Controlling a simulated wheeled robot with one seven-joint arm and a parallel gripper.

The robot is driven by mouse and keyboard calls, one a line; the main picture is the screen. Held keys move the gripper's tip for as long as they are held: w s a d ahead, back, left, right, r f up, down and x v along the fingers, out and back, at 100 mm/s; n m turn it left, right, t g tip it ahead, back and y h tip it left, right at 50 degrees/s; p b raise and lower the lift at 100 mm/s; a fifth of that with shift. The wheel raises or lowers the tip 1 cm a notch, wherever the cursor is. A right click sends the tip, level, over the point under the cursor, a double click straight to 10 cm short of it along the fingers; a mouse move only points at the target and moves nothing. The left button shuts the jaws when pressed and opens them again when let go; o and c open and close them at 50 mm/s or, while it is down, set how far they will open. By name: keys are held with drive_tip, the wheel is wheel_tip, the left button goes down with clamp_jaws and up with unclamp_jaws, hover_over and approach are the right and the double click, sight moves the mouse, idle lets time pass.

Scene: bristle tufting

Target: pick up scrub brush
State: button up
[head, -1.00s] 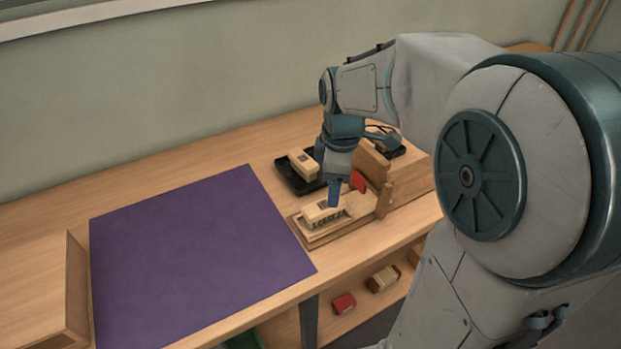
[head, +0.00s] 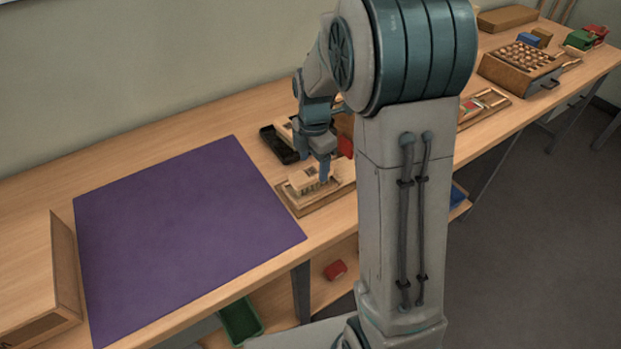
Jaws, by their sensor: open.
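The scrub brush (head: 302,181), a pale wooden block with bristles, sits on a wooden board (head: 312,207) at the right of the purple mat. My gripper (head: 324,177) points down at the right part of the brush. It is open. One finger shows in front of the brush; the other is hidden, so I cannot tell whether they straddle it. A second pale block (head: 284,130) lies in a black tray (head: 272,142) behind, partly covered by my arm.
A purple mat (head: 185,230) covers the table's middle. A wooden box (head: 65,262) stands at the left. A red object (head: 346,146) is behind my gripper. My arm hides much of the right side.

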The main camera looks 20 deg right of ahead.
sight(311, 172)
drive_tip(key=shift+w+a+f, duration=0.1)
drive_tip(key=shift+w+f, duration=0.05)
drive_tip(key=shift+f, duration=1.3)
drive_tip(key=shift+w+a+f, duration=0.1)
drive_tip(key=shift+w+f, duration=0.05)
drive_tip(key=shift+f, duration=1.25)
drive_tip(key=c, duration=1.1)
